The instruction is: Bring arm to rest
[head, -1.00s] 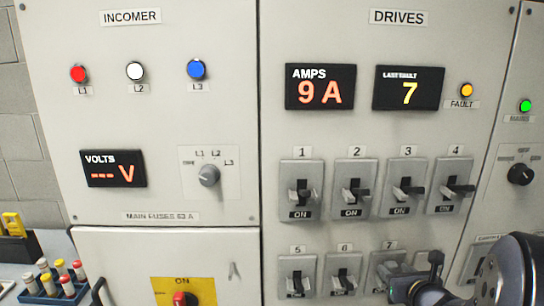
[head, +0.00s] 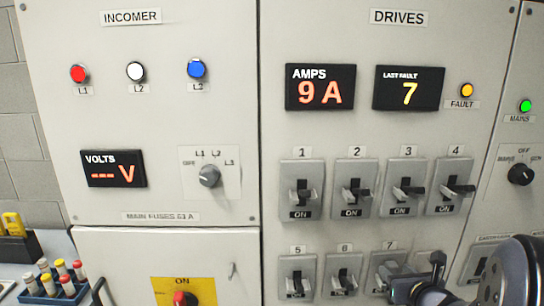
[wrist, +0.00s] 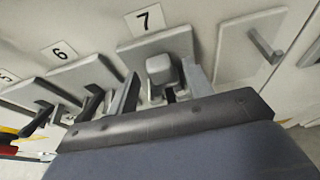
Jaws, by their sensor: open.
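My gripper (head: 424,284) is at the lower right of the head view, in front of the lower row of the DRIVES panel. In the wrist view my gripper (wrist: 160,92) is open, with one finger on each side of the lever of switch 7 (wrist: 160,68). I cannot tell whether the fingers touch the lever. Switch 7 (head: 383,268) is partly hidden by my gripper in the head view.
Switch 6 (wrist: 85,80) is close to the left of my gripper. A plate with a handle (wrist: 262,45) is to its right. Switches 1 to 4 are above, with switch 3 (head: 407,188) marked ON. A fuse rack (head: 62,287) stands at far left.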

